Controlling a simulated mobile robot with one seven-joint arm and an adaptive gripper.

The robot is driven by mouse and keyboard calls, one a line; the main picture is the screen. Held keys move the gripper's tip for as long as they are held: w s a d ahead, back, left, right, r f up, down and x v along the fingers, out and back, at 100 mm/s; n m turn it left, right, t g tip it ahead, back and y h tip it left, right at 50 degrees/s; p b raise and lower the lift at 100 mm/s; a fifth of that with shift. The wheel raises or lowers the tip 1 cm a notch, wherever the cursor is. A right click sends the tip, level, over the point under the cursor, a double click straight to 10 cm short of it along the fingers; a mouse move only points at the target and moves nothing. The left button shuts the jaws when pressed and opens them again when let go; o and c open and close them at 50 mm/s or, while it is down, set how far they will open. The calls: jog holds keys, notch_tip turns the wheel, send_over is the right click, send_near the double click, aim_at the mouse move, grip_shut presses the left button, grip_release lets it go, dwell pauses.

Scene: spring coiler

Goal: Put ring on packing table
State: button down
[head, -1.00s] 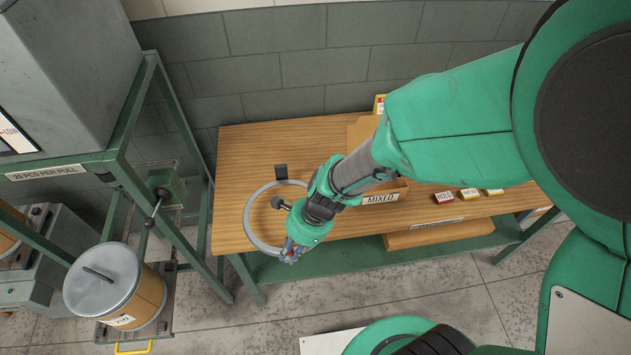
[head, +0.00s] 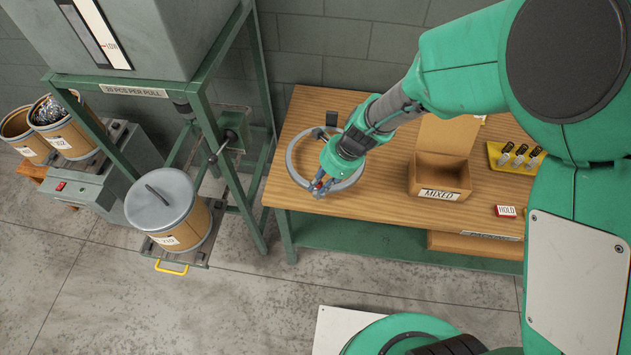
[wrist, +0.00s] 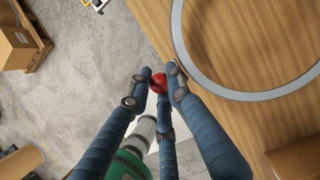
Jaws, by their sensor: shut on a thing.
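The ring (head: 292,168) is a large thin grey hoop over the left end of the wooden packing table (head: 385,192). In the wrist view, the ring (wrist: 182,45) curves across the upper right, with the table's wood (wrist: 150,12) behind it. My gripper (head: 319,188) is at the ring's near edge. In the wrist view, its blue fingers (wrist: 159,80) are closed about a small red part (wrist: 158,83) beside the ring's rim. My fingers hide how this part joins the ring. I cannot tell whether the ring touches the tabletop.
An open MIXED box (head: 440,178), a yellow tray (head: 515,158) and a red HOLD block (head: 506,211) are on the table's right. A lidded drum (head: 170,215) stands left, under a green frame (head: 225,120).

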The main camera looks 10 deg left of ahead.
jog(key=shift+w+a, duration=0.55)
jog(key=shift+w, duration=0.5)
jog(key=shift+w+a+f, duration=0.1)
jog(key=shift+w+a, duration=0.1)
jog(key=shift+w, duration=0.05)
jog(key=shift+f+b, duration=0.45)
jog(key=shift+f, duration=1.3)
jog(key=c, duration=1.6)
grip_release()
